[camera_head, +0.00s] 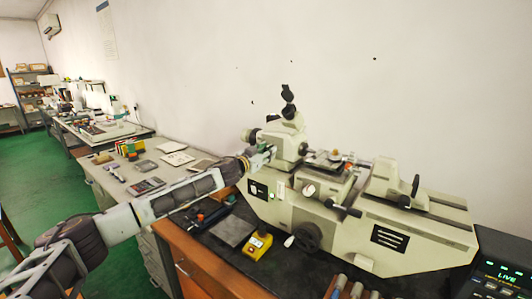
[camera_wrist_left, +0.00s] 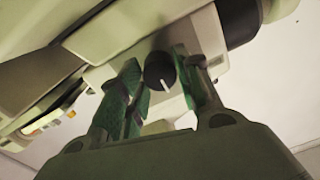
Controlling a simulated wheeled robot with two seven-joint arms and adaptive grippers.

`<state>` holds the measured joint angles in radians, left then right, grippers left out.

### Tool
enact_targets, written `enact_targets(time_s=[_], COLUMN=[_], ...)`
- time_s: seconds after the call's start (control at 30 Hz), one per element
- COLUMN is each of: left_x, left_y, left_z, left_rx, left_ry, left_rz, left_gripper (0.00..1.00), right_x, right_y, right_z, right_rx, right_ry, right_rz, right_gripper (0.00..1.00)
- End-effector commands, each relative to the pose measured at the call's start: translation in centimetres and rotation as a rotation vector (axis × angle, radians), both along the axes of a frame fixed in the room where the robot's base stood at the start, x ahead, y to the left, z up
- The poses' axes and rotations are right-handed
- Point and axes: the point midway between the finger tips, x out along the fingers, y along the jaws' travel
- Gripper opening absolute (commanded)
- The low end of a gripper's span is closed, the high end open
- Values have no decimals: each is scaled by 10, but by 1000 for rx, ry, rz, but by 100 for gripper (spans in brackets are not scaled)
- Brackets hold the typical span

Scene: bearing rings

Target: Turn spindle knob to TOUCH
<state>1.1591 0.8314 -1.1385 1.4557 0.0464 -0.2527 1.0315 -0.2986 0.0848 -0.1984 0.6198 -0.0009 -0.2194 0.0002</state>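The grey-green measuring machine (camera_head: 375,232) stands on the dark bench top. My left arm reaches in from the left, and my left gripper (camera_head: 262,158) is at the machine's left head. In the left wrist view, a round black knob (camera_wrist_left: 160,72) with a white pointer line lies between the green-padded fingertips of my left gripper (camera_wrist_left: 160,80). The line points down and slightly right. The fingers stand close on both sides of the knob; I cannot tell whether both touch it. No TOUCH label is readable. My right gripper is not in view.
A display (camera_head: 500,277) reading LIVE is at the lower right. Several handles stand at the bottom edge. A cluttered side table (camera_head: 128,190) is at left.

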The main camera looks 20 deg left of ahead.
Motion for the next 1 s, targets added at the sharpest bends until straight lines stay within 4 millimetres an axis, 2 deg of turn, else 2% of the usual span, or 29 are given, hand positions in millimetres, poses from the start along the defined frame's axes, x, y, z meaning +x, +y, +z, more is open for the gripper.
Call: enact_targets(time_s=[0.03,0.17,0.57,1.0], left_x=[0,0,0,-1], left_y=[0,0,0,-1], left_z=[0,0,0,0], left_rx=[0,0,42,262], left_ry=[0,0,-15,-93], left_rz=[0,0,0,-1], left_gripper=[23,8,8,8], right_x=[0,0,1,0], right_y=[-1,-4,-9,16], right_z=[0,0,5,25], right_rx=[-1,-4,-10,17], right_ry=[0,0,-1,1], right_rz=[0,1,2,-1], right_gripper=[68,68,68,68])
